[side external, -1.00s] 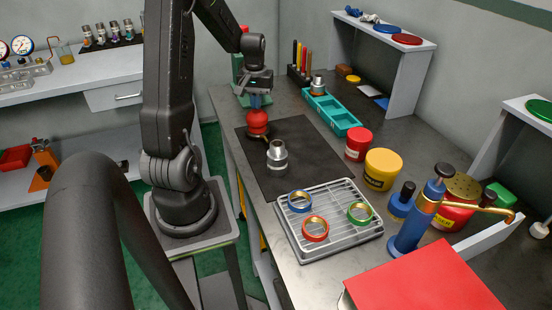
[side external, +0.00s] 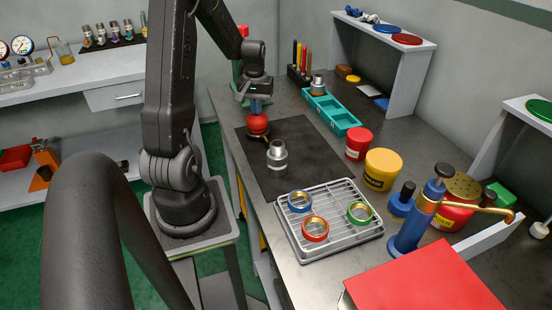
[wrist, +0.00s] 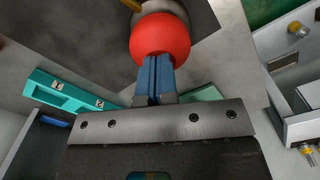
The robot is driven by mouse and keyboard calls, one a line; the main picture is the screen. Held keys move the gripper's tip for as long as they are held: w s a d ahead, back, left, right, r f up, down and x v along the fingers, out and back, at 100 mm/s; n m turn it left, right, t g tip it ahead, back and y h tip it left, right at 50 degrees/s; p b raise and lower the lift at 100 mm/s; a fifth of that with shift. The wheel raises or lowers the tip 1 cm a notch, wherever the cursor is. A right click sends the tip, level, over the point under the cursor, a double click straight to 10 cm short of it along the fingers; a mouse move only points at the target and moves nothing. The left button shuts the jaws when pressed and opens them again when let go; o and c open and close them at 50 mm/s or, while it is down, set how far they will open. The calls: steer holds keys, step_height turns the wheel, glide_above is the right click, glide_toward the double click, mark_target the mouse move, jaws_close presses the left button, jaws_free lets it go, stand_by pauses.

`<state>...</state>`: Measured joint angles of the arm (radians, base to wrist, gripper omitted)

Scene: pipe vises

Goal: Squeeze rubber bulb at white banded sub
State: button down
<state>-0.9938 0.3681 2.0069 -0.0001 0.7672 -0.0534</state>
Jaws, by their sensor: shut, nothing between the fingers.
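The red rubber bulb (side external: 257,123) sits on the left part of the black mat, on a darker base. In the wrist view the round red bulb (wrist: 160,36) is just beyond my fingertips. My gripper (side external: 256,107) points down directly over the bulb. Its blue fingers (wrist: 155,70) are closed together with nothing between them, and their tips appear to touch the bulb's top. A grey metal sub (side external: 277,157) with a pale band stands upright on the mat, in front of the bulb and slightly right. Another metal sub (side external: 318,84) stands at the teal tray.
The black mat (side external: 308,172) has bare room right of the sub. A wire rack (side external: 330,235) with blue, red and green rings stands in front. A teal tray (side external: 345,122), red tub (side external: 358,143) and yellow tub (side external: 382,169) line the right side.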

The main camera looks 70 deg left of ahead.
steer(key=shift+r, duration=1.65)
steer(key=shift+f, duration=0.25)
steer(key=shift+f, duration=1.5)
steer(key=shift+r, duration=1.75)
step_height(320, 180, up, 6)
